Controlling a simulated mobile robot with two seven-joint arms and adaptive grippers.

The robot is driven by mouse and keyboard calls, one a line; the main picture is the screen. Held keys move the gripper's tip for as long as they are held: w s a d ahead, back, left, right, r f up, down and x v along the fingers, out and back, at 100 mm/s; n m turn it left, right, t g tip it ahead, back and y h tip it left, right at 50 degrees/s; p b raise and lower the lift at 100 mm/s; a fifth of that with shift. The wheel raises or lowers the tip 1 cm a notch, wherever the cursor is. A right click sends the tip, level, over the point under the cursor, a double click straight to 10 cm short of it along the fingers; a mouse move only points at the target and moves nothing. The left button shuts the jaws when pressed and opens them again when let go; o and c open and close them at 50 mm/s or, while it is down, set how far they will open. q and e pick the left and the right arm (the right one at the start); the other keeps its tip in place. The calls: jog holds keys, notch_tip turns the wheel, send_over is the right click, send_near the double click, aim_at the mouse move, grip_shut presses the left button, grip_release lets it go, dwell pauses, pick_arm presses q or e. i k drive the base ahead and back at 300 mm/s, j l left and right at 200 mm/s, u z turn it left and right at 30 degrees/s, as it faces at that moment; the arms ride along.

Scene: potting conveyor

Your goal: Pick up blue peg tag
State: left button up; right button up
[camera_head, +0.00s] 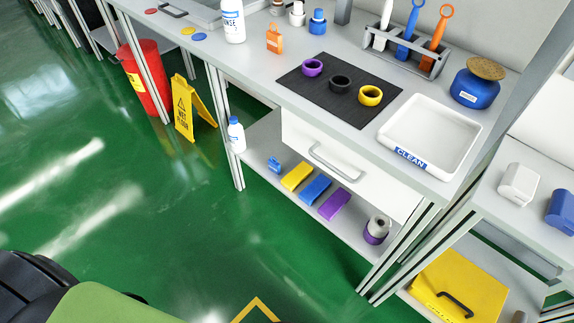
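I cannot tell for sure which thing is the blue peg tag. A small flat blue disc (200,37) lies on the bench top at the upper left, near a yellow disc (188,30) and a red disc (151,11). A small blue object (274,165) sits on the lower shelf, left of a yellow block (297,176); its shape is too small to make out. Neither of my grippers is in view.
The bench top (250,62) holds a black mat (312,92) with three rings, a white CLEAN tray (404,143), a tool rack (428,66), a blue jar (474,88) and bottles. A yellow floor sign (186,108) and red bin (146,75) stand left. Green floor (120,215) is open.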

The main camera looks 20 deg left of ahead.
aim_at(274, 166)
jog(key=i+j+z, duration=0.1)
jog(key=j+z, duration=0.35)
jog(key=j, duration=0.15)
jog(key=j+z, duration=0.45)
jog(key=k+j+z, duration=0.15)
jog(key=j+z, duration=0.3)
jog(key=j, duration=0.25)
